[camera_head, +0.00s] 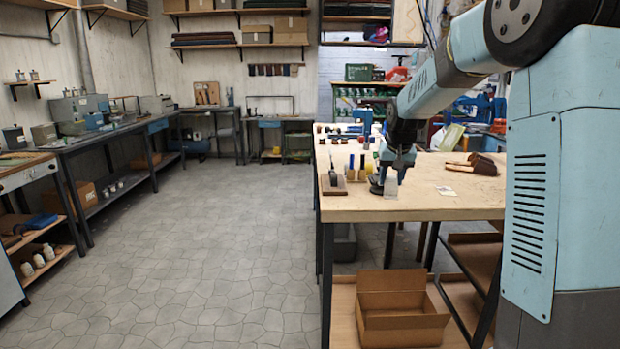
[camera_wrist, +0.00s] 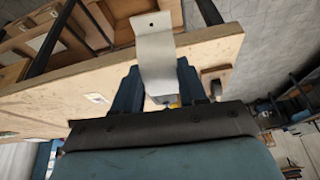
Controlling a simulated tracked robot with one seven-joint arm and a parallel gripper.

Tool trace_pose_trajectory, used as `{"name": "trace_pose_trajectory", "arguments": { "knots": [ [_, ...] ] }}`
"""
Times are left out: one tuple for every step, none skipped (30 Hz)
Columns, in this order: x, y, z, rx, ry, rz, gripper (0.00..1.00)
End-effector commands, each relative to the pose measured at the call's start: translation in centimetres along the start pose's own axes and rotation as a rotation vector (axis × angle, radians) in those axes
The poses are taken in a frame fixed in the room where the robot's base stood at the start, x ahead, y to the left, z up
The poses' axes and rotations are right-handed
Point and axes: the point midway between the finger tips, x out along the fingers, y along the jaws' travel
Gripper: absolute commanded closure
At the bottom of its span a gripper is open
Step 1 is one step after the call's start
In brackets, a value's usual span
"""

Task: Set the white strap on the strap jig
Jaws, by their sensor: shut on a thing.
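My gripper (camera_head: 393,172) is above the front edge of the workbench, pointing down. It is shut on the white strap (camera_wrist: 154,50), a pale flat piece with a small hole near its free end. In the wrist view the strap passes between the two fingers of my gripper (camera_wrist: 160,88). A small brown wooden base with a dark upright piece (camera_head: 333,182) stands at the bench's front left corner, left of my gripper. I cannot tell for sure whether it is the strap jig.
The wooden workbench (camera_head: 440,206) carries small blue and yellow upright pieces (camera_head: 351,167), a flat card (camera_head: 445,191) and brown sandal-like items with wooden handles (camera_head: 473,165). An open cardboard box (camera_head: 400,318) sits on the lower shelf. The floor to the left is clear.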

Motion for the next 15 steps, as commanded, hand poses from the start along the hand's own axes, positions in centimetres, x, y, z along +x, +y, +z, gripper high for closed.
{"name": "trace_pose_trajectory", "arguments": {
  "knots": [
    [1.5, -0.2, 0.4, 0.009, -0.008, 0.003, 0.91],
    [2.2, -0.3, 0.6, 0.018, -0.009, 0.005, 0.91],
    [3.4, -0.2, 0.8, 0.031, -0.011, 0.009, 0.91],
    [4.3, -0.3, 1.0, 0.040, -0.011, 0.012, 0.91],
    [5.2, -0.3, 1.3, 0.051, -0.013, 0.016, 0.91],
    [6.6, -0.4, 1.7, 0.065, -0.014, 0.022, 0.91],
    [7.7, -0.3, 2.0, 0.079, -0.014, 0.028, 0.91],
    [8.8, -0.4, 2.4, 0.089, -0.015, 0.033, 0.91],
    [10.2, -0.4, 2.9, 0.105, -0.015, 0.042, 0.91],
    [11.1, -0.3, 3.2, 0.117, -0.013, 0.048, 0.91],
    [12.1, -0.4, 3.5, 0.127, -0.012, 0.054, 0.91],
    [13.1, -0.3, 4.0, 0.141, -0.010, 0.063, 0.91],
    [13.9, -0.3, 4.3, 0.148, -0.008, 0.068, 0.91],
    [14.5, -0.2, 4.6, 0.157, -0.006, 0.074, 0.91],
    [15.3, -0.2, 5.0, 0.166, -0.003, 0.080, 0.91]
  ]
}}
